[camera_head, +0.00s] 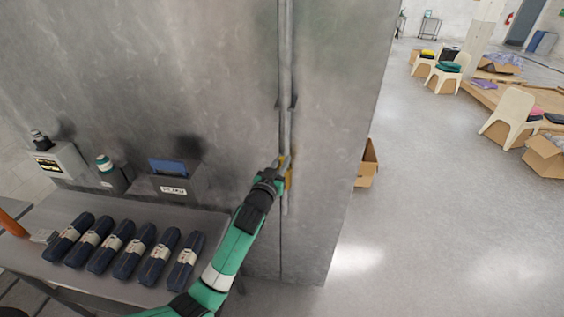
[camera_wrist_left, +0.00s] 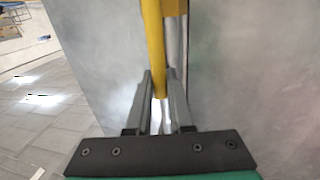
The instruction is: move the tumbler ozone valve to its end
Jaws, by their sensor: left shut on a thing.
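A yellow handle (camera_head: 288,180), which I take to be the tumbler ozone valve, sits on the vertical rod at the front seam of the tall grey metal cabinet (camera_head: 210,70). In the head view my left gripper (camera_head: 279,166) is at this handle and partly covers it. In the left wrist view the yellow bar (camera_wrist_left: 153,45) runs down between the two fingers of the left gripper (camera_wrist_left: 159,88), which is shut on it. The handle's joint with the rod is not clear. My right gripper does not show in either view.
A metal table (camera_head: 120,202) with several dark rolled bundles stands left of my left arm. A cardboard box (camera_head: 367,165) is behind the cabinet's right edge.

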